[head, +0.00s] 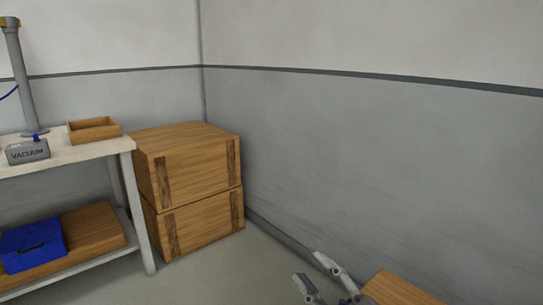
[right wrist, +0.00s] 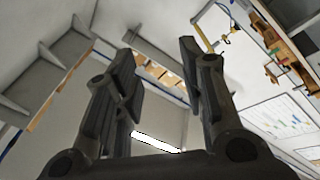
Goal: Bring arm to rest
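My right gripper (head: 319,275) shows at the bottom of the head view, right of centre, with its fingers pointing up and apart. In the right wrist view the same gripper (right wrist: 158,75) is open, with a clear gap between its two dark fingers and nothing held. My left gripper is outside the head view.
Two stacked wooden crates (head: 190,180) stand in the corner. A wooden surface (head: 398,290) lies near my right gripper.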

